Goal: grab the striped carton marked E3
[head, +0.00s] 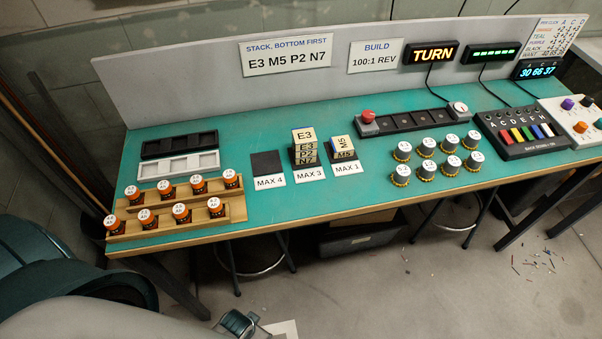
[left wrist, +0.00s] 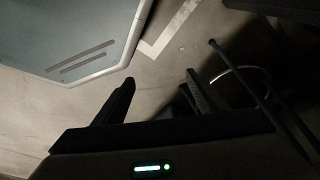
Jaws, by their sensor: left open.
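The carton marked E3 (head: 304,136) is on top of a stack on the MAX 3 pad (head: 309,175) in the head view. Its cream top and front both carry the E3 mark; its stripes are too small to make out clearly. Cartons P2 (head: 307,154) and N7 (head: 308,161) are under it. My left gripper (left wrist: 160,92) is open and empty in the left wrist view, with bare floor beyond its fingers. It is away from the cartons, which that view does not show. My right gripper is not in view.
Carton M5 (head: 342,146) is on the MAX 1 pad (head: 347,169), just right of the stack. The MAX 4 pad (head: 268,181) to its left is empty. Orange-capped bottles (head: 181,212) stand in wooden racks at left; several knobs (head: 426,171) stand at right. Green bench (head: 240,130) is clear behind the pads.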

